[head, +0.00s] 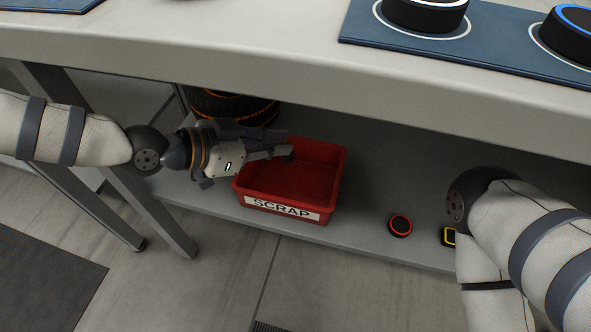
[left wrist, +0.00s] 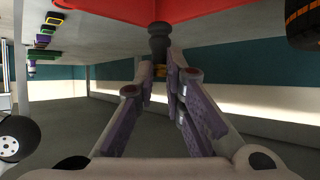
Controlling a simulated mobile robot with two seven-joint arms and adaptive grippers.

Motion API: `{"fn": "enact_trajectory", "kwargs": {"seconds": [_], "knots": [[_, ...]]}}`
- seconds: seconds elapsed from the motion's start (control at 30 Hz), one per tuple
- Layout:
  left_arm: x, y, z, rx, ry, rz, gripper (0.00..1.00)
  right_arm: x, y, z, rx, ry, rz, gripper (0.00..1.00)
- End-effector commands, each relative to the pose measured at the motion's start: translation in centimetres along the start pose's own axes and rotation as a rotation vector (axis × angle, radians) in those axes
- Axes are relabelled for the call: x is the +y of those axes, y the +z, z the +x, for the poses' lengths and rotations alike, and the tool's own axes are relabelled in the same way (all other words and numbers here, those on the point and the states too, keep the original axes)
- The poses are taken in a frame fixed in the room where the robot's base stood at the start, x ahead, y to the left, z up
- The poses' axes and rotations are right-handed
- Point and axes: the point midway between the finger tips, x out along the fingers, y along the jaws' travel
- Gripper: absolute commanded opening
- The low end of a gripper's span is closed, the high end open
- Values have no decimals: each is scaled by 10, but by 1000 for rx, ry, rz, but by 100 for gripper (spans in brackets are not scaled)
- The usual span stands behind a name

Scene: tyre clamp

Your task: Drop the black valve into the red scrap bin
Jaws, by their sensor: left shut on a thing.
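The red scrap bin (head: 283,213) with a white "SCRAP" label stands on the grey lower shelf; its red side also shows at the top of the left wrist view (left wrist: 110,10). My left gripper (head: 287,152) reaches in from the left over the bin's rim, its fingertips above the bin's inside. In the left wrist view my left gripper (left wrist: 160,70) is shut on the black valve (left wrist: 158,40), a small dark stem with a wider head. The fingers hide part of the valve. My right arm shows at the right, but its gripper is not in view.
A tyre (head: 235,107) lies behind the bin under the thick worktop (head: 250,55). A red-ringed black puck (head: 400,225) and a yellow-edged block (head: 448,236) sit right of the bin. The worktop edge overhangs the shelf. Clear shelf lies between bin and puck.

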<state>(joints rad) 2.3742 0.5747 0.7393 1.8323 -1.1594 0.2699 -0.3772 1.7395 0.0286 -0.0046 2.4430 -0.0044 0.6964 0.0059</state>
Motion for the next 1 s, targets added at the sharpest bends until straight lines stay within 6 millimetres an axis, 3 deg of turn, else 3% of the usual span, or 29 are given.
{"fn": "enact_trajectory", "kwargs": {"seconds": [0.27, 0.57, 0.6, 0.67, 1.0], "knots": [[1, 40, 22, -2, 3, -4, 0, -1, -7, 21, -28, 0, -1, 40], [0, 42, 23, 1, 1, 0, 0, -1, -7, 22, -30, 0, -2, 40], [0, 42, 23, 1, 1, 0, 20, -1, -7, 22, -29, 0, -2, 40], [0, 42, 23, 1, 1, 0, 33, -1, -7, 22, -30, 0, -2, 40], [0, 42, 19, 0, 0, -1, 34, -1, -7, 22, -30, 0, -2, 40]]}}
